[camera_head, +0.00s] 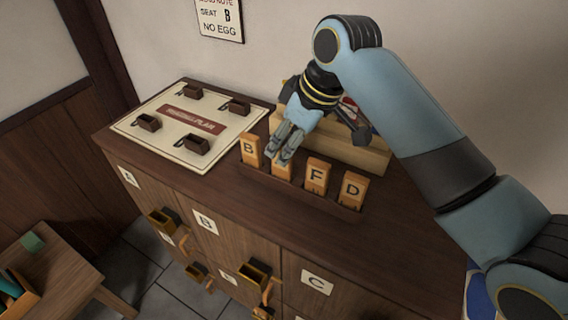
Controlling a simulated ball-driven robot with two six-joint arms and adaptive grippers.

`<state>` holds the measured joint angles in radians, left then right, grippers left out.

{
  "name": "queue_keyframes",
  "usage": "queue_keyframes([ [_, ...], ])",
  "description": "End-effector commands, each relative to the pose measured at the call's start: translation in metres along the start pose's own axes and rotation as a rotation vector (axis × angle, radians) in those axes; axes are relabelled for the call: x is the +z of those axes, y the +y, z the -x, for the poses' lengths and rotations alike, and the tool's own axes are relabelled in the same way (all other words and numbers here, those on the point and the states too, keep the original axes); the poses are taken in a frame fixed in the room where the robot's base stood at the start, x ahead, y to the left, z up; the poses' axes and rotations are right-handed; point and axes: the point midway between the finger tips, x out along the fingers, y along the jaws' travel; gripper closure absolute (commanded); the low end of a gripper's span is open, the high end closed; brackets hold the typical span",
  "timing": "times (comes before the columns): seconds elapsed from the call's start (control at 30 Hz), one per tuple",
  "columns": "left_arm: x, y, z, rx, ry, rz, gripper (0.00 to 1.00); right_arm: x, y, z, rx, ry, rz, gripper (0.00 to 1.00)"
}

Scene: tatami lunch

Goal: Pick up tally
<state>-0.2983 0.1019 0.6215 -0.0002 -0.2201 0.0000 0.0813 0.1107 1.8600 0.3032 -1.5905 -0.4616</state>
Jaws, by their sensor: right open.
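Several orange tallies stand in a dark wooden rack (262,183) on top of the brown cabinet. From left to right they are the B tally (250,149), a tally (281,170) whose letter is hidden behind my gripper, the F tally (316,175) and the D tally (352,190). My right gripper (281,152) comes down from above at the second tally, between B and F. Its jaws are open. I cannot tell whether the fingers touch that tally. My left gripper is out of view.
A cream seating board (150,112) with several small dark brown pieces lies left of the rack. A light wooden box (365,152) stands behind the rack, partly hidden by my right arm. The cabinet front has lettered labels and protruding small boxes. A low wooden table (62,275) is at lower left.

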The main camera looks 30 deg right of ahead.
Motion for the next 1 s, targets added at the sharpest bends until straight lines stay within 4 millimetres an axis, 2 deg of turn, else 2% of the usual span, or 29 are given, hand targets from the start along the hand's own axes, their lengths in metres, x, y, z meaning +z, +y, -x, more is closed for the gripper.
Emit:
queue_keyframes([
  [0.17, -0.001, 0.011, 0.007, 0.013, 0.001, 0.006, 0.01, 0.004, 0.001, -0.016, -0.002, -0.004, 0.000, 0.60],
  [0.3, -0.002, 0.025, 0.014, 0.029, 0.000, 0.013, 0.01, 0.008, 0.004, -0.038, -0.001, -0.002, -0.001, 0.60],
  [0.4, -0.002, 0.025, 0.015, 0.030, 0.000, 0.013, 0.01, 0.008, 0.004, -0.050, 0.000, -0.001, -0.001, 0.60],
  [0.67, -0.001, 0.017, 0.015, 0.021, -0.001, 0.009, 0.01, 0.008, 0.004, -0.056, 0.001, 0.000, 0.000, 0.60],
  [1.0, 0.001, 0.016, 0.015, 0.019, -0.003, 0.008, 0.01, 0.008, 0.004, -0.055, 0.001, 0.000, 0.000, 1.00],
])
